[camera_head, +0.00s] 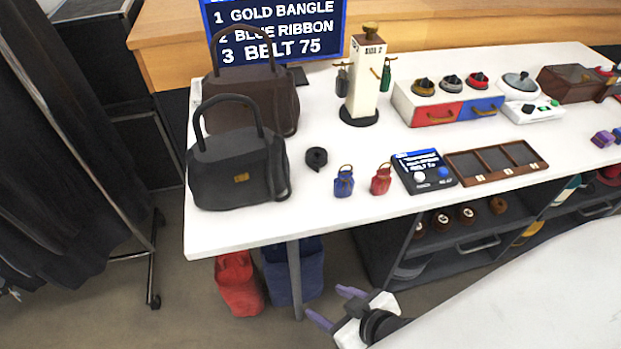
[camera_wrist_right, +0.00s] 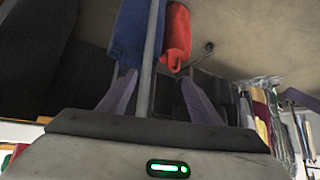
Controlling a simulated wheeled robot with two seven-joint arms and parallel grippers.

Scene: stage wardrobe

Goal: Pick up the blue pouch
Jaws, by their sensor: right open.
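The blue pouch (camera_head: 344,183) is small, with a gold-coloured loop on top. It stands upright near the front edge of the white table (camera_head: 230,236), just left of a similar red pouch (camera_head: 381,181). My right gripper (camera_head: 334,306) is open and empty, with purple fingers. It is in front of the table and appears lower than the tabletop, below the pouch in the picture. Its fingers also show in the right wrist view (camera_wrist_right: 159,92), where the blue pouch is not seen. My left gripper is not in view.
A black handbag (camera_head: 235,165), a brown handbag (camera_head: 265,100) and a black coil (camera_head: 316,158) are left of the pouch. A dark device (camera_head: 423,172) and wooden tray (camera_head: 495,160) are to the right. Under the table are a table leg (camera_head: 294,280), large red bag (camera_head: 238,283) and blue bag (camera_head: 305,270).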

